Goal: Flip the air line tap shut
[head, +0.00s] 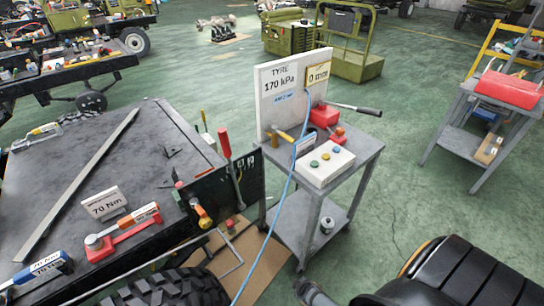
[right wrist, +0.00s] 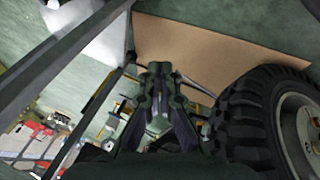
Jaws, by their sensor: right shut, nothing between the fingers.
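On the small grey cart, a yellow lever (head: 284,135) stands at the foot of the white board, beside the blue air hose (head: 289,180). It looks like the air line tap, but its exact position is too small to tell. The hose runs from the board down past the cart's left side to the floor. In the right wrist view my right gripper (right wrist: 160,72) is shut and empty, beside a black tyre and above a brown floor sheet. The tap cannot be made out there. My left gripper is not in view.
The board (head: 282,108) reads "TYRE 170 kPa". A white box with coloured buttons (head: 325,164) and red tools share the cart top (head: 362,148). A dark workbench (head: 150,150) stands left, a tyre (head: 172,290) below it.

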